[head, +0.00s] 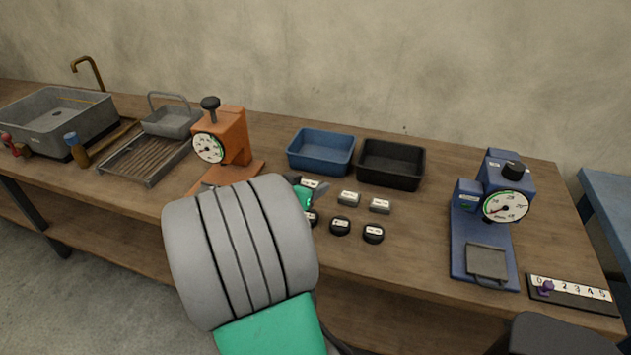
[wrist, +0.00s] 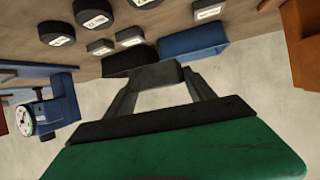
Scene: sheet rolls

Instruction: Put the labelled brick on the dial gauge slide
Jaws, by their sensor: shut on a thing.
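My gripper (wrist: 157,92) is shut on a dark grey block (wrist: 158,75), seen between its two fingers in the wrist view. No label shows on the side facing me. In the head view my arm mostly hides the gripper, and the held block cannot be made out. A blue dial gauge (head: 490,215) stands at the right with a grey plate (head: 487,262) low on its front; the plate looks empty. The blue gauge also shows in the wrist view (wrist: 62,103). An orange dial gauge (head: 234,135) stands left of centre, its base partly behind my arm.
Grey labelled blocks (head: 348,198) and black round labelled pieces (head: 340,226) lie mid-table before a blue bin (head: 321,151) and a black bin (head: 391,163). A numbered strip (head: 575,290) with a purple marker lies at the right front. A sink (head: 60,118) and rack (head: 146,160) are left.

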